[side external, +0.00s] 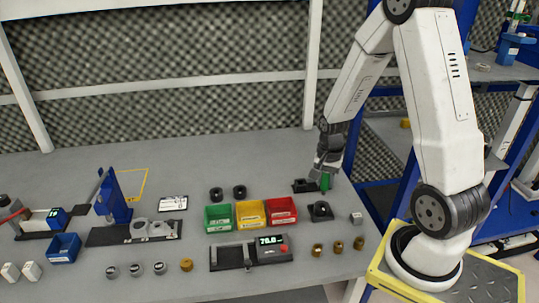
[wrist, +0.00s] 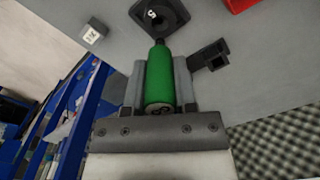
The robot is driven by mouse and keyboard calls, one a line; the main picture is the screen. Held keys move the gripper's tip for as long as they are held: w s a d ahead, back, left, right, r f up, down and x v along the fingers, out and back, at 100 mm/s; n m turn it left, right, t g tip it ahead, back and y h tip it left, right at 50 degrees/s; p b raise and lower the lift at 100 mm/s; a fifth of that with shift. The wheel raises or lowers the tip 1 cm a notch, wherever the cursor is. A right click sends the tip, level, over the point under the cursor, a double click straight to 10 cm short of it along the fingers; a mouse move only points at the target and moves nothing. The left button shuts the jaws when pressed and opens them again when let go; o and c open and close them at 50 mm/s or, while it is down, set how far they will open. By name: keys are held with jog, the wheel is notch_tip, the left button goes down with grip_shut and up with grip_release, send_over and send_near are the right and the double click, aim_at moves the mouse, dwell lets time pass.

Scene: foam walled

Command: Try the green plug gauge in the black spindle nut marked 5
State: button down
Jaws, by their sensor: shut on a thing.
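My gripper (wrist: 160,75) is shut on the green plug gauge (wrist: 170,78), its fingers on both sides of the green handle. In the side view my gripper (side external: 325,172) points down and the green gauge (side external: 326,182) shows below it, beside a small black holder (side external: 302,186). The black spindle nut (wrist: 172,14) carries a white 5 and has a dark round bore; it lies beyond the gauge's far end. In the side view the nut (side external: 320,211) sits on the bench, nearer the camera than the gauge and apart from it. The gauge's tip is hidden in the side view.
The black holder also shows in the wrist view (wrist: 208,56), close to my right finger. A white marked cube (side external: 356,218) stands right of the nut. Green, yellow and red (side external: 282,211) bins stand to its left. Several brass parts (side external: 338,248) and a display unit (side external: 245,253) are in front.

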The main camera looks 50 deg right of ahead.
aim_at(323, 194)
jog(key=shift+f, duration=1.6)
jog(key=shift+f, duration=0.75)
dwell(2.8)
jog(key=shift+r, duration=0.15)
jog(key=shift+r, duration=0.75)
jog(key=shift+r, duration=0.35)
jog(key=shift+r, duration=0.7)
jog(key=shift+r, duration=0.65)
